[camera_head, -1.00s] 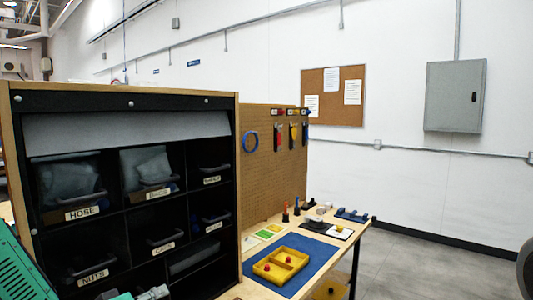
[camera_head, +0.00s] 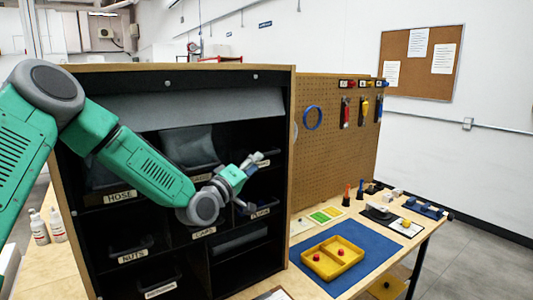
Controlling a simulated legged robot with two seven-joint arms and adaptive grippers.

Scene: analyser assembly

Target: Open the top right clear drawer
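The black drawer cabinet (camera_head: 180,77) has clear labelled drawers in rows. The top right drawer (camera_head: 262,163) is partly hidden behind my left gripper; only part of its front and label show, and it looks closed. My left gripper (camera_head: 252,162) is in front of that drawer, its fingers pointing toward it. I cannot tell whether it touches the handle or whether the fingers are open or shut. My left arm covers part of the top middle drawer (camera_head: 190,147). My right gripper is not in view.
The HOSE drawer (camera_head: 119,197) is at top left and the NUTS drawer (camera_head: 133,256) below it. Right of the cabinet stand a pegboard (camera_head: 340,150) with tools and a blue mat (camera_head: 368,253) with a yellow tray (camera_head: 332,273). White bottles (camera_head: 40,228) stand at left.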

